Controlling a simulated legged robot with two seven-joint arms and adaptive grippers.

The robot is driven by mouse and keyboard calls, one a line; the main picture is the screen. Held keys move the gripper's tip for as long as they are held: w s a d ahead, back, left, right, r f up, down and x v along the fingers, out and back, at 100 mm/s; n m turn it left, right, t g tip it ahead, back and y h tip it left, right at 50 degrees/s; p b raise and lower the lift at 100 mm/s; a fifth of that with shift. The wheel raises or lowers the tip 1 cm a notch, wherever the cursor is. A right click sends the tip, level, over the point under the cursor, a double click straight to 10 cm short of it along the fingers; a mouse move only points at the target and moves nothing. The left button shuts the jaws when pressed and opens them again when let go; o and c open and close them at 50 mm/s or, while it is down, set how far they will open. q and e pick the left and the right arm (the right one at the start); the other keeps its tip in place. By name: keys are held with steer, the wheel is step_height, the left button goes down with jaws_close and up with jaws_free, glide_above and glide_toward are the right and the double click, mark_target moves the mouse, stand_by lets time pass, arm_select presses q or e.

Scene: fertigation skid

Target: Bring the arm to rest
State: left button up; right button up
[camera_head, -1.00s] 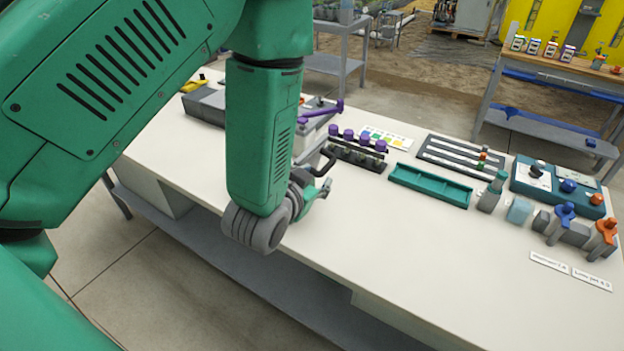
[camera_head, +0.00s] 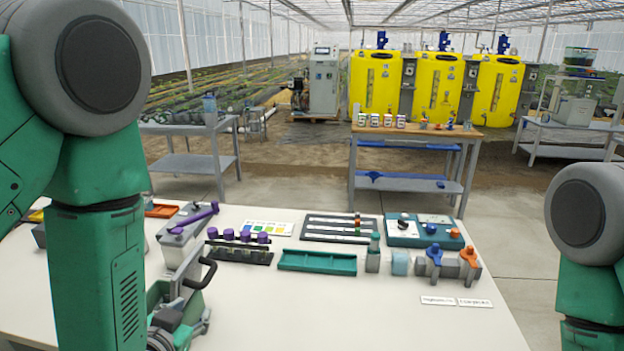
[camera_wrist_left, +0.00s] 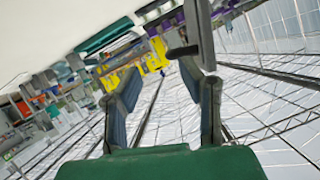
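My left gripper (camera_head: 193,272) hangs low over the left part of the white table (camera_head: 400,330), partly hidden by my green left forearm. In the left wrist view the gripper (camera_wrist_left: 160,78) has its two dark fingers apart, with nothing visible held between them. My right arm shows only as a green and grey joint at the right edge of the head view; its gripper is out of view.
Near the left gripper are a grey device with a purple lever (camera_head: 194,219) and a rack with purple caps (camera_head: 240,248). A green tray (camera_head: 317,262), a teal panel (camera_head: 420,231) and blue and orange valves (camera_head: 455,263) are further right. The front right tabletop is bare.

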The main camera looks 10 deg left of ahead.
arm_select(q)
steer(key=s+a+f+n+g+b, duration=0.1)
steer(key=s+f+g+b, duration=0.15)
steer(key=s+f, duration=0.4)
steer(key=s+f+g+b, duration=0.1)
steer(key=s+f+g, duration=0.2)
steer(key=f, duration=0.7)
steer(key=s+f+g+b, duration=0.1)
steer(key=s+f+g, duration=0.2)
steer(key=s+f, duration=0.2)
steer(key=s+a+f+g+h+b, duration=0.1)
steer(key=s+f+g, duration=0.3)
steer(key=s, duration=0.6)
steer(key=shift+s+f+n, duration=0.4)
steer(key=shift+f, duration=0.45)
steer(key=shift+a, duration=0.1)
steer(key=shift+w, duration=0.15)
